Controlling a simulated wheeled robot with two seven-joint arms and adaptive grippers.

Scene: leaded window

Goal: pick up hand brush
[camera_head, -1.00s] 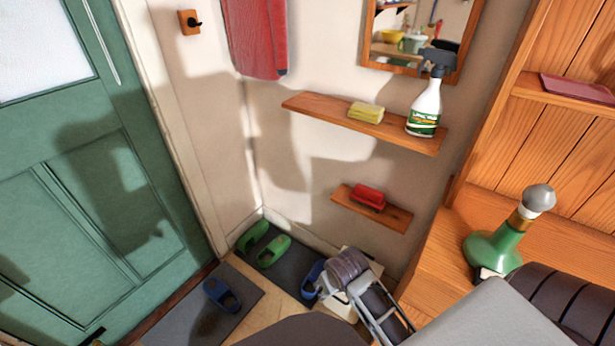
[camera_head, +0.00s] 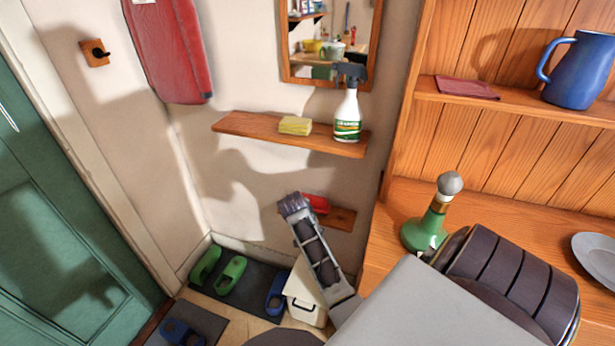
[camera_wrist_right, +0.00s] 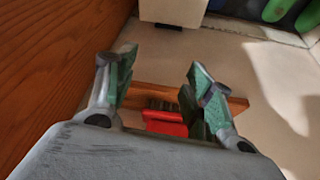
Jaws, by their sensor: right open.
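The red hand brush (camera_head: 317,203) lies on the small lower wall shelf (camera_head: 342,218), partly hidden behind my arm in the head view. In the right wrist view the brush's red body (camera_wrist_right: 166,122) and its dark bristles (camera_wrist_right: 160,104) show between and beyond the fingers. My right gripper (camera_wrist_right: 160,70) is open with nothing held. The right finger overlaps the brush's edge in this view, and I cannot tell whether it touches. My left gripper is not in view.
Above is a longer shelf (camera_head: 240,126) with a yellow sponge (camera_head: 295,125) and a spray bottle (camera_head: 347,112). A wooden cabinet (camera_head: 400,190) with a green bottle (camera_head: 425,230) stands to the right. A white box (camera_head: 304,300) and green slippers (camera_head: 230,275) are below.

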